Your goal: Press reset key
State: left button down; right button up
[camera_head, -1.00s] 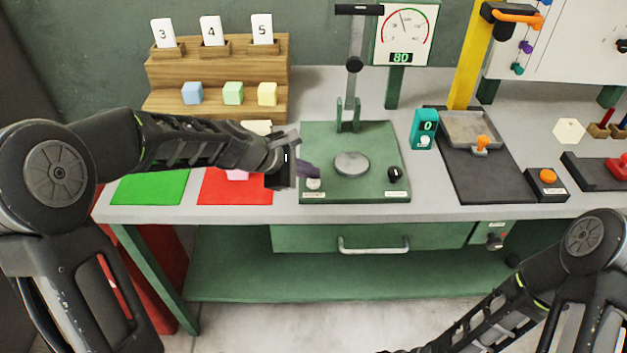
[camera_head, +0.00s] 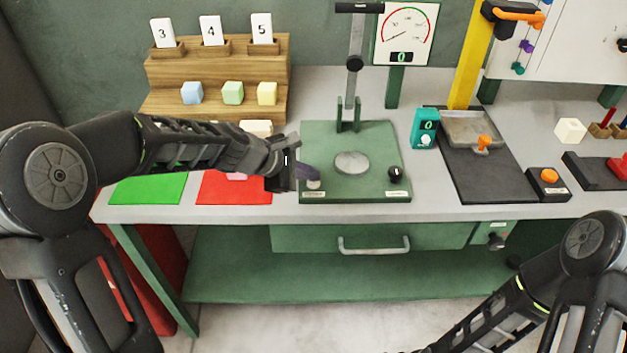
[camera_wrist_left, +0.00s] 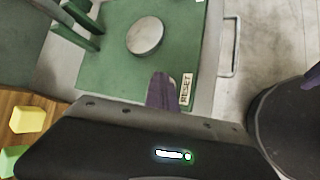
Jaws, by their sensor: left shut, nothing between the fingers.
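The gauge (camera_head: 403,33) behind the press reads 0.
A round plate (camera_head: 352,162) and a black knob (camera_head: 395,173) are on the press base. A lever column (camera_head: 354,88) stands behind. A red mat (camera_head: 222,187) and green mat (camera_head: 148,189) lie left.

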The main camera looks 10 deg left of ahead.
aim_at(310, 184)
dwell(0.3)
pick_arm(q)
jog(key=shift+r+p, duration=0.9)
notch_tip(310, 184, up, 5)
jog(key=p, duration=0.4)
jog(key=shift+p, duration=0.4)
dwell(0.3)
